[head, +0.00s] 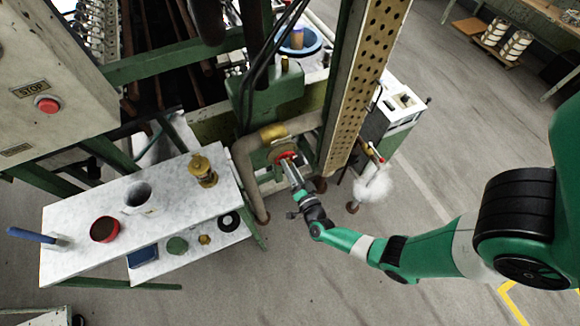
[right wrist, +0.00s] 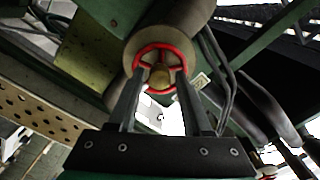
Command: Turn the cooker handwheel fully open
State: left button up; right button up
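The cooker handwheel (head: 284,154) is a small red wheel on the end of a tan pipe, under a brass fitting. In the right wrist view the handwheel (right wrist: 165,50) faces me, with a red rim, spokes and a brass-coloured hub. My right gripper (head: 291,169) is at the wheel in the head view. In the right wrist view the right gripper (right wrist: 157,80) has its two dark fingers spread apart. The fingertips overlap the lower left and right of the rim; whether they touch it is unclear. My left gripper is not in view.
A perforated tan post (head: 362,80) rises right of the wheel. A marble-topped table (head: 80,210) with a red bowl (head: 104,229), a white cup (head: 139,197) and a brass piece (head: 202,171) stands left. A control box (head: 45,85) is at upper left. Open floor lies in front.

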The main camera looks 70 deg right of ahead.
jog(key=p+v, duration=0.2)
jog(key=v, duration=0.5)
dwell(0.3)
dwell(0.3)
